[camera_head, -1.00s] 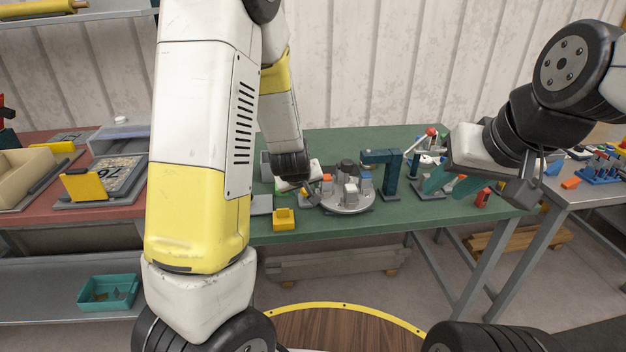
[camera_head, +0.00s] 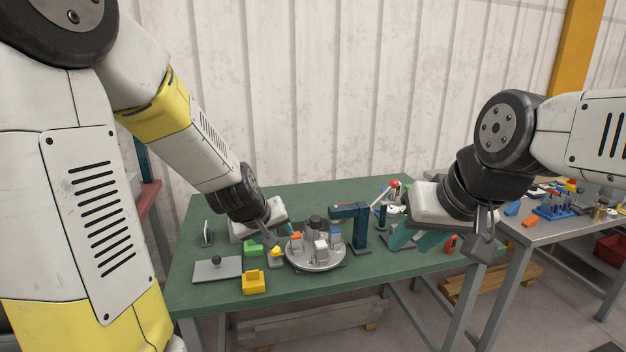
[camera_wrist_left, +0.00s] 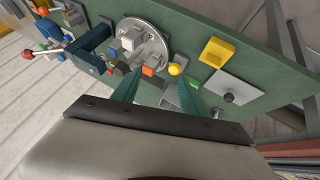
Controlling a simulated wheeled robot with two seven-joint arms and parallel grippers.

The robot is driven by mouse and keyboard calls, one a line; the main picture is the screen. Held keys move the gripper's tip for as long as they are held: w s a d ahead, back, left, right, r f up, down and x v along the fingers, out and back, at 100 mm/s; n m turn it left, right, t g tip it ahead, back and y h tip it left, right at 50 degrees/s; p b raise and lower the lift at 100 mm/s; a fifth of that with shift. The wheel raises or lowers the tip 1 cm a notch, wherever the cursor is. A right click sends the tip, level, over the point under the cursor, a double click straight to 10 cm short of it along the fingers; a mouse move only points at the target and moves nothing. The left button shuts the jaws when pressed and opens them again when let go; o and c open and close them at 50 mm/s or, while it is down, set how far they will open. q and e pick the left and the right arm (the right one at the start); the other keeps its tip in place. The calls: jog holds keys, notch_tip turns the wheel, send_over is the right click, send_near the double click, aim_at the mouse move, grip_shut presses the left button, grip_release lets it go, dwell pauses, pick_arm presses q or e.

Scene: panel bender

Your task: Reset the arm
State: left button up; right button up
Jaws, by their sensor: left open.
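My left arm comes in from the left of the head view, and its gripper (camera_head: 258,230) is over the green table (camera_head: 205,295), left of the round grey turntable (camera_head: 315,262). In the left wrist view its two teal fingers (camera_wrist_left: 158,90) are apart with nothing held between them. They point toward the turntable (camera_wrist_left: 165,45) and a yellow knob (camera_wrist_left: 174,69). My right gripper (camera_head: 418,238) hangs over the right part of the table. Its teal fingers look apart, with no held object visible, though its tips overlap things behind.
A teal press-like stand (camera_head: 358,228) rises beside the turntable. A yellow block (camera_head: 254,282), a grey plate with a knob (camera_head: 218,269) and a green block (camera_head: 253,246) lie on the left. A grey side table (camera_head: 535,240) with small parts stands at right.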

pick_arm(q)
jog(key=s+a+r+m, duration=0.1)
jog(key=s+r+m, duration=0.1)
jog(key=s+r, duration=0.4)
jog(key=s+a+r+m+g, duration=0.1)
jog(key=s+r, duration=0.5)
jog(key=s, duration=0.7)
jog(key=shift+s+a+r+m, duration=0.3)
jog(key=shift+a+r+m, duration=0.1)
jog(key=shift+m, duration=0.4)
